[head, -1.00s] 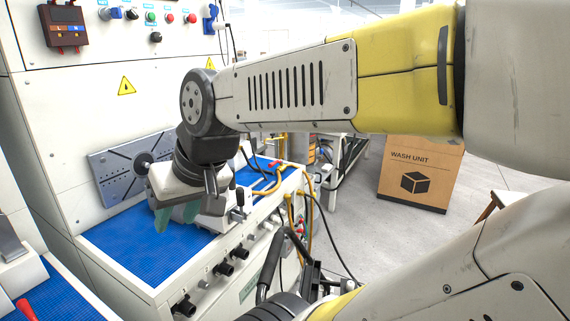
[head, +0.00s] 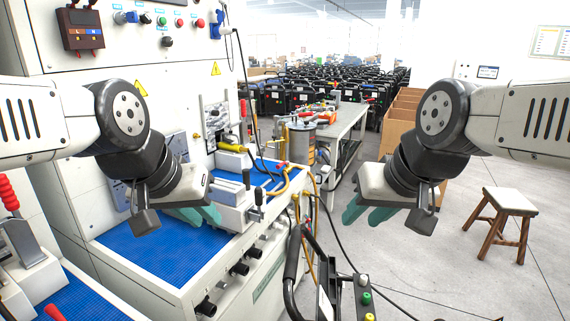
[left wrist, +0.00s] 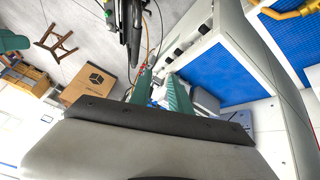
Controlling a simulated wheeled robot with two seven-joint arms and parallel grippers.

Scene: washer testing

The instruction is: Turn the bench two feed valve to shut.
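Yellow piping with a small red handle (head: 281,165) sits at the far end of the blue-topped bench (head: 150,258). A brass-coloured fitting (left wrist: 286,10) shows at the upper right of the left wrist view. I cannot tell which part is the bench two feed valve. My left gripper (head: 193,215) hangs over the blue bench top, beside a pale clamp fixture (head: 232,212). Its two teal fingers, also in the left wrist view (left wrist: 160,85), are apart and hold nothing. My right gripper (head: 360,212) is over the aisle, its fingers seemingly apart and empty.
Black-handled toggle clamps stand on the bench. A control panel wall (head: 110,55) rises behind it. A black-handled cart (head: 330,285) stands front centre. A wooden stool (head: 508,205) and cardboard box (head: 400,115) are right.

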